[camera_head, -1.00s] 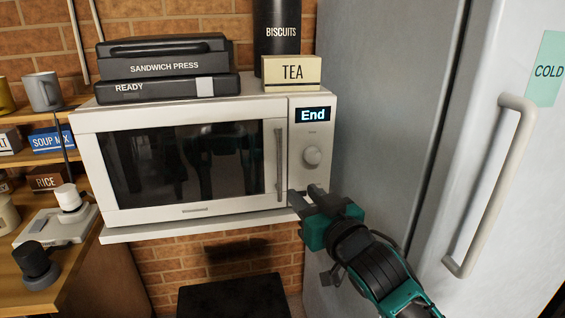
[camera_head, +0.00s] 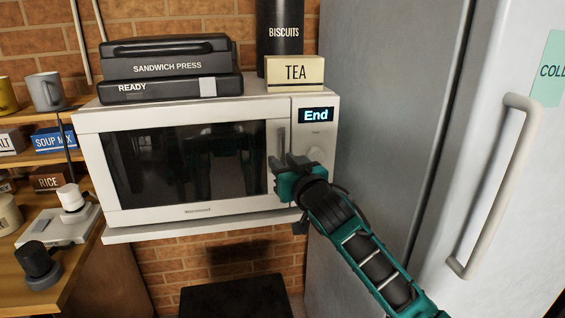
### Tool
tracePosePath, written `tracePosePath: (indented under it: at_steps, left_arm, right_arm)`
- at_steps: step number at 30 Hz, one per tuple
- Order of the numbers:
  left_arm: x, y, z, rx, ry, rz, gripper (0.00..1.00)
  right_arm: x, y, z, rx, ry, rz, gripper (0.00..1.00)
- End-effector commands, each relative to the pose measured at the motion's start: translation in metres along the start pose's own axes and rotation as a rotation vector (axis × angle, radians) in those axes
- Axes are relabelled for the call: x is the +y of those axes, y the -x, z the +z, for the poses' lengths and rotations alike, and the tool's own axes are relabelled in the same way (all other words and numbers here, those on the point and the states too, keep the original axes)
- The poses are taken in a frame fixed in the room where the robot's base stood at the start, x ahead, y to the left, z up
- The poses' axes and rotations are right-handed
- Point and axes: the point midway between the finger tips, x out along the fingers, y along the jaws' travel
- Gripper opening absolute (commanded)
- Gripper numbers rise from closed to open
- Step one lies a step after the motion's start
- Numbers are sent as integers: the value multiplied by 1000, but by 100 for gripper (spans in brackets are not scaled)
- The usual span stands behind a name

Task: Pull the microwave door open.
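The white microwave (camera_head: 110,125) stands on a shelf with its dark-windowed door (camera_head: 180,165) shut. Its display reads "End". The door's upright grey handle (camera_head: 281,142) is on the door's right side; its lower part is hidden behind my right gripper. My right gripper (camera_head: 283,163) is in front of the handle's lower part, its two fingers apart, one to each side of the handle's line. I cannot tell whether they touch it. The round dial is partly covered by the gripper. My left gripper is not in view.
A grey fridge (camera_head: 385,100) stands close on the right. Shelves with mugs and boxes are on the left.

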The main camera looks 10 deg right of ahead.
Motion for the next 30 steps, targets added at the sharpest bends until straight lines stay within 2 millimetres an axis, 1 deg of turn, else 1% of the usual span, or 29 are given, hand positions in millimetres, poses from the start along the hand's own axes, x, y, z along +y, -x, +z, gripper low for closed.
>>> tracePosePath:
  at_steps: [1,5,13,14,21,24,30]
  left_arm:
    - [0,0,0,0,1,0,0]
    - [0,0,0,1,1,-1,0]
    - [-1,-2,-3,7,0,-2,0]
    - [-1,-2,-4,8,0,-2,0]
    - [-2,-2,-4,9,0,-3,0]
    - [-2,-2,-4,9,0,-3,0]
    - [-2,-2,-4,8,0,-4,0]
  right_arm:
    - [0,-4,0,0,0,0,33]
    - [0,-8,0,1,1,0,33]
    - [0,-9,0,0,1,0,33]
    - [0,-9,0,0,1,0,31]
    - [0,-9,0,0,1,0,8]
    - [0,-9,0,0,1,0,0]
    - [0,-9,0,0,1,0,0]
